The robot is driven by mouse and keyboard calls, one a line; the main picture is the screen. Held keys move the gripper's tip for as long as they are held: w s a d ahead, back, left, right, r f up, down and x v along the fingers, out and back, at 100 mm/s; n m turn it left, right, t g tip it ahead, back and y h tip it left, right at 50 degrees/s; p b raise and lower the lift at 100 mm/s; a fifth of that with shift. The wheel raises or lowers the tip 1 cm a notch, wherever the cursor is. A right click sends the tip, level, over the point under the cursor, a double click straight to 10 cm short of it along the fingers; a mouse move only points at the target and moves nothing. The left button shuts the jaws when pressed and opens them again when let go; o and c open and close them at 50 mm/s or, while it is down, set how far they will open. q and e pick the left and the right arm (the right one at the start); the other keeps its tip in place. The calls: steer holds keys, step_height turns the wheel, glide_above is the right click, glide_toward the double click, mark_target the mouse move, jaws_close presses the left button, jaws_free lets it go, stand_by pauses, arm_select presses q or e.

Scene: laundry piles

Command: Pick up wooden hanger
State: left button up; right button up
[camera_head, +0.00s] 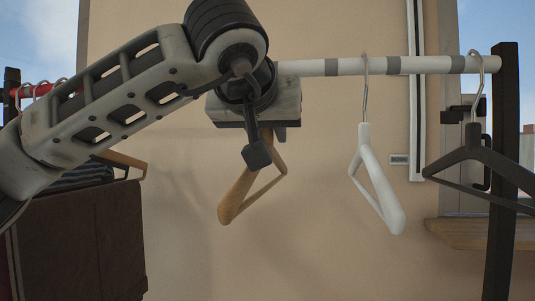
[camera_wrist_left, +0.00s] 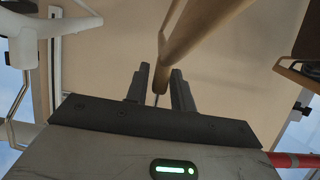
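The wooden hanger (camera_head: 238,197) hangs below the rail, and its upper part is hidden behind my left gripper (camera_head: 266,122) in the head view. In the left wrist view the wooden hanger (camera_wrist_left: 200,22) runs close in front of the two dark fingers of my left gripper (camera_wrist_left: 160,72). The fingers are apart, with the hanger's neck and thin metal hook between them. A gap shows beside the hook, so the fingers look open around it. My right gripper is in neither view.
A white hanger (camera_head: 378,185) and a black hanger (camera_head: 473,155) hang from the rail (camera_head: 427,65) to the right. A black post (camera_head: 503,170) stands at the rail's right end. Dark clothes (camera_head: 80,240) hang at the left.

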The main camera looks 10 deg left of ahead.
arm_select(q)
jaws_close()
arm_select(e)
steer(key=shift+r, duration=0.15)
